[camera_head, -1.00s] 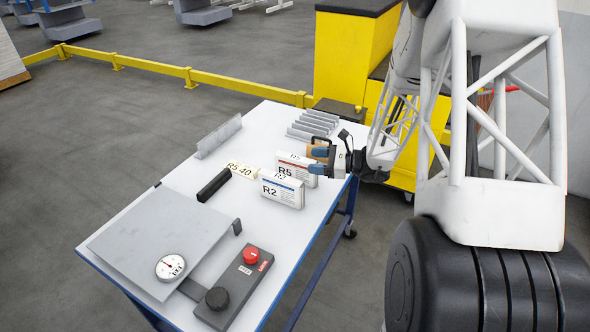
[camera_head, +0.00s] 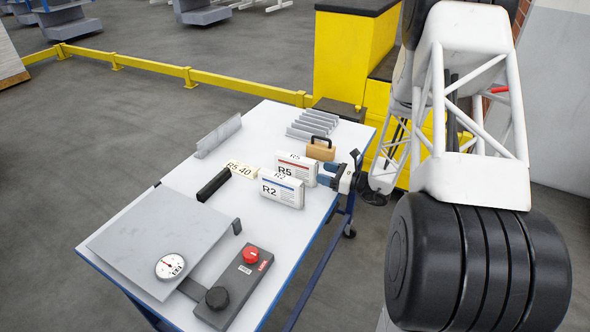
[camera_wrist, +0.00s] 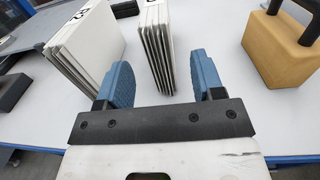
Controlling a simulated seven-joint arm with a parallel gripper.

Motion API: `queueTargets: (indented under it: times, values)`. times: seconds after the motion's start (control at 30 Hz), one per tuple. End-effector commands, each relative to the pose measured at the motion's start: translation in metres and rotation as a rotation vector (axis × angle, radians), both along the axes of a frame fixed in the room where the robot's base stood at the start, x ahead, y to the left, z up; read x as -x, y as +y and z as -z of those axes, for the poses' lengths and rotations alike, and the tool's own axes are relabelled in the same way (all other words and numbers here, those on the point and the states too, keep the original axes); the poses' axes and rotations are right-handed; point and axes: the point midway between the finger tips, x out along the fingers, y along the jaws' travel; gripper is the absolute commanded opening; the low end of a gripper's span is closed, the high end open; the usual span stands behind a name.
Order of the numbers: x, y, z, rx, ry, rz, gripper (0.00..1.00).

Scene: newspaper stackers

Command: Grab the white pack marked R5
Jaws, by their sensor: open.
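The white pack marked R5 (camera_head: 297,170) stands upright on the white table, with a red stripe on its face. In the wrist view its layered near end (camera_wrist: 157,50) shows between the two blue fingers, with a gap on each side. My gripper (camera_head: 323,174) is open and empty at the right end of the R5 pack; its fingers also show in the wrist view (camera_wrist: 163,78). Whether the fingertips overlap the pack's end or stop just short of it, I cannot tell exactly.
The white R2 pack (camera_head: 282,191) stands in front of R5, left in the wrist view (camera_wrist: 85,42). A tan block with a black handle (camera_head: 320,150) stands behind my gripper, right in the wrist view (camera_wrist: 283,47). A cream R5 40 block (camera_head: 242,170) and black bar (camera_head: 213,185) lie left.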

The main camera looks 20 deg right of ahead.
Motion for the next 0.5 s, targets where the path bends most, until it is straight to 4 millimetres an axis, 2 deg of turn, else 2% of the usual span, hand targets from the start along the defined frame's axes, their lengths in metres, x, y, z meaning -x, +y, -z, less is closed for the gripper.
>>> queueTargets:
  times: [0.23,0.5]
  values:
    - [-0.011,0.014,0.0,0.0,0.0,-0.003,0.62]
    - [-0.014,0.017,0.0,0.0,0.0,-0.001,0.62]
